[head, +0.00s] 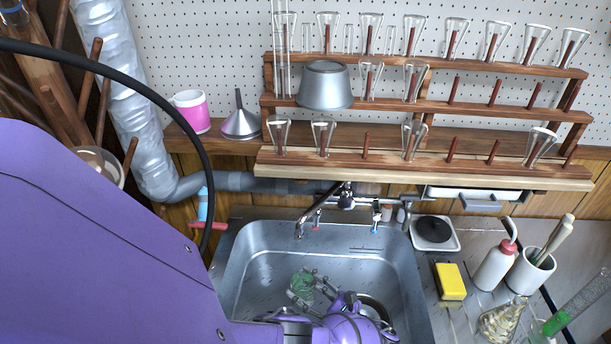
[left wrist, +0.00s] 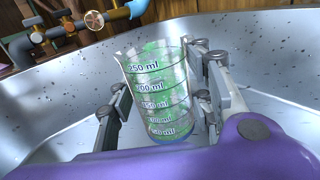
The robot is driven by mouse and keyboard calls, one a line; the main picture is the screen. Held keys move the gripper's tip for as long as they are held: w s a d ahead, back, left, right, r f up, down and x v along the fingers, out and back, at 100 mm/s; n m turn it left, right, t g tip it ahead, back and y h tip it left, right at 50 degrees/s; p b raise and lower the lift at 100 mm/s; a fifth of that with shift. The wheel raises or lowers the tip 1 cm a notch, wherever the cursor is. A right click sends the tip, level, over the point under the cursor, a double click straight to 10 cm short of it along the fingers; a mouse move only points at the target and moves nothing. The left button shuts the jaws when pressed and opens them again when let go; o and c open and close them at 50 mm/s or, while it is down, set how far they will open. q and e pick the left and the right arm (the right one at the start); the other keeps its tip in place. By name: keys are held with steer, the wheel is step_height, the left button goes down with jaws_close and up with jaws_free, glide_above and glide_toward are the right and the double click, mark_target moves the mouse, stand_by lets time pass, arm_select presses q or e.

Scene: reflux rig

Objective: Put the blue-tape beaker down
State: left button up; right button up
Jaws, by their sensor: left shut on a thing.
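The beaker (head: 302,283) is clear glass with green in it and is low inside the steel sink (head: 262,262). In the left wrist view the beaker (left wrist: 158,88) is slightly tilted in the picture, with white volume marks and a blue band low on its side. My left gripper (head: 309,287) is shut on the beaker, with one finger on each side in the left wrist view (left wrist: 160,98). I cannot tell whether the beaker's base touches the sink floor. My right gripper is not in view.
A faucet (head: 304,222) reaches over the sink's back edge. A round metal thing (head: 374,306) shows partly behind my wrist. Right of the sink are a yellow sponge (head: 450,281), a wash bottle (head: 494,268) and a flask (head: 502,322). A wooden rack (head: 440,160) with glassware is behind.

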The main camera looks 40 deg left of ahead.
arm_select(q)
steer(key=shift+w+a+f, duration=0.2)
steer(key=shift+a+f, duration=0.15)
steer(key=shift+a, duration=0.05)
steer(key=f+b, duration=0.1)
steer(key=f, duration=0.1)
steer(key=a+f+b, duration=0.1)
steer(key=f+b, duration=0.1)
steer(key=shift+a, duration=0.1)
steer(key=shift+f, duration=0.45)
steer(key=shift+w+r, duration=0.1)
steer(key=shift+r, duration=0.15)
steer(key=o, duration=1.3)
steer(key=shift+w, duration=0.1)
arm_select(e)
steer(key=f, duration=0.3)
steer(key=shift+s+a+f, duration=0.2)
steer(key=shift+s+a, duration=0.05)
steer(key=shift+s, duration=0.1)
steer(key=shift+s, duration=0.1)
